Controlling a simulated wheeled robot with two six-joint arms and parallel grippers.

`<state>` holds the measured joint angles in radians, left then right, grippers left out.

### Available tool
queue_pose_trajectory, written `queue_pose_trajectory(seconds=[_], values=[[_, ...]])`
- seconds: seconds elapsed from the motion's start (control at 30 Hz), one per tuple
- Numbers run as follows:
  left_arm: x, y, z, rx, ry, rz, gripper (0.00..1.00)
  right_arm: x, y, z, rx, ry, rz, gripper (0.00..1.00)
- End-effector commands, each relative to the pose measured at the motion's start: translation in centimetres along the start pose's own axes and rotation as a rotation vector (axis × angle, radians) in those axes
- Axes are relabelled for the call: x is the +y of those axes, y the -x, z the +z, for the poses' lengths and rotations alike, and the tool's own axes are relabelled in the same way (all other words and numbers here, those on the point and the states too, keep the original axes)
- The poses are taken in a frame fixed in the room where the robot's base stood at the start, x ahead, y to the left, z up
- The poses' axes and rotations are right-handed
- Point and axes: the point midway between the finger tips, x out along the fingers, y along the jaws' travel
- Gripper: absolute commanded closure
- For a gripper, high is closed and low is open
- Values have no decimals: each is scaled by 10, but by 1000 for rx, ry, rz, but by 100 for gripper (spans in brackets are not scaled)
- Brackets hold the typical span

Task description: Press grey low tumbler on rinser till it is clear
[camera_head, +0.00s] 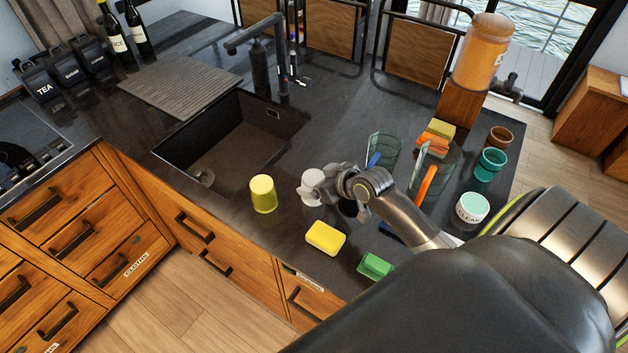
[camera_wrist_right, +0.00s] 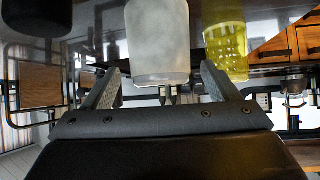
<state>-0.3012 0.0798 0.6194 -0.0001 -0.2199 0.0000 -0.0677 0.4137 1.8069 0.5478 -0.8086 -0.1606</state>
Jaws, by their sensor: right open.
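The grey low tumbler (camera_head: 311,188) looks pale and cloudy and stands on the dark counter, right of a yellow tumbler (camera_head: 263,194). My right gripper (camera_head: 336,189) reaches it from the right, low over the counter. In the right wrist view the pale tumbler (camera_wrist_right: 158,42) is between the two spread fingers of my right gripper (camera_wrist_right: 162,72); the fingers look apart from its sides. The yellow tumbler (camera_wrist_right: 227,50) shows just beyond one finger. I cannot make out the rinser for certain. My left gripper is not in view.
A yellow sponge (camera_head: 325,238) and a green block (camera_head: 375,265) lie near the front edge. The sink (camera_head: 215,140) is at the left. Glass holders (camera_head: 384,150), a teal cup (camera_head: 490,165) and a tub marked CLEAN (camera_head: 472,208) stand right. A dark object (camera_wrist_right: 37,15) is near the gripper.

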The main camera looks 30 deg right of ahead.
Motion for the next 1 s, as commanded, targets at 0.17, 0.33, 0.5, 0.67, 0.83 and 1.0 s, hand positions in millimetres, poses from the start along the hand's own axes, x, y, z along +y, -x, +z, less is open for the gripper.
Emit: queue_pose_trajectory(seconds=[0.17,0.33,0.5,0.67,0.83,1.0], values=[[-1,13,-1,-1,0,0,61,-1,-20,-6,0,-3,-1,19],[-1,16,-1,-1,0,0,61,-1,-34,-5,0,-1,0,19],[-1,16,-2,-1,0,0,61,-1,-38,-4,0,1,0,19],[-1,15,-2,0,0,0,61,-1,-38,-4,0,1,1,19],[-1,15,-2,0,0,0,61,-1,-38,-4,0,0,0,39],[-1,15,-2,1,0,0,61,-1,-38,-4,0,0,1,62]])
